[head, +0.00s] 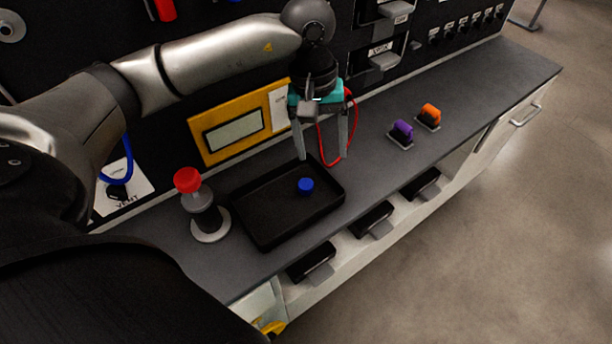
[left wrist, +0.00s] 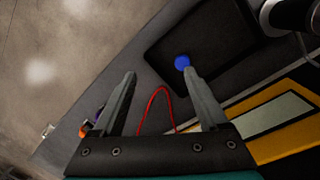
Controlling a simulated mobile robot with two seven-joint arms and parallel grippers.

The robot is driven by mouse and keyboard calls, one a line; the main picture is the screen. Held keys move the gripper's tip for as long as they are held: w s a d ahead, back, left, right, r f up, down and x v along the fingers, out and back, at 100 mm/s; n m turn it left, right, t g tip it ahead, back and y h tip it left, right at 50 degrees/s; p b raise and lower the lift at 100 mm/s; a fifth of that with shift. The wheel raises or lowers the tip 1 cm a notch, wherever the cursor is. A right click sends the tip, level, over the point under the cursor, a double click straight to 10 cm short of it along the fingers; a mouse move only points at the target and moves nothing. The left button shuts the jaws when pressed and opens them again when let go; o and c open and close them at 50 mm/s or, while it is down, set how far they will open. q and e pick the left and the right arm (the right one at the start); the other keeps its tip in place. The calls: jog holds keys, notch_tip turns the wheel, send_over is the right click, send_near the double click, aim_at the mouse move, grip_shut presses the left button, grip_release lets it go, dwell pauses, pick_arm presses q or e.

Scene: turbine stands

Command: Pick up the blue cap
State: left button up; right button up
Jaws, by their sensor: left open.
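The blue cap (head: 306,185) is a small round piece lying in the black tray (head: 265,229), toward the tray's right side. In the left wrist view the cap (left wrist: 182,62) shows just beyond the tip of one finger. My left gripper (head: 324,155) is open and empty. It points down above the bench, behind and a little right of the cap in the head view. Its two fingers are spread wide in the left wrist view (left wrist: 160,75), with the cap not between them. My right gripper is not in view.
A red-topped cylinder (head: 188,181) on a round white base stands left of the tray. A yellow-framed panel (head: 236,132) and a red cable (head: 352,128) are behind. Purple (head: 402,131) and orange (head: 430,114) pieces sit to the right. The bench between tray and purple piece is clear.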

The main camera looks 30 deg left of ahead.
pick_arm(q)
jog(key=a+y, duration=0.2)
jog(key=a, duration=0.2)
jog(key=b, duration=0.2)
send_over(306, 183)
jog(key=f, duration=0.8)
jog(key=shift+s+f, duration=0.15)
jog(key=shift+s, duration=0.1)
jog(key=shift+f, duration=0.7)
notch_tip(306, 183, down, 5)
jog(key=shift+w+r+b, duration=0.1)
jog(key=shift+w+b, duration=0.05)
jog(key=shift+b, duration=0.25)
jog(key=c, duration=0.4)
grip_shut()
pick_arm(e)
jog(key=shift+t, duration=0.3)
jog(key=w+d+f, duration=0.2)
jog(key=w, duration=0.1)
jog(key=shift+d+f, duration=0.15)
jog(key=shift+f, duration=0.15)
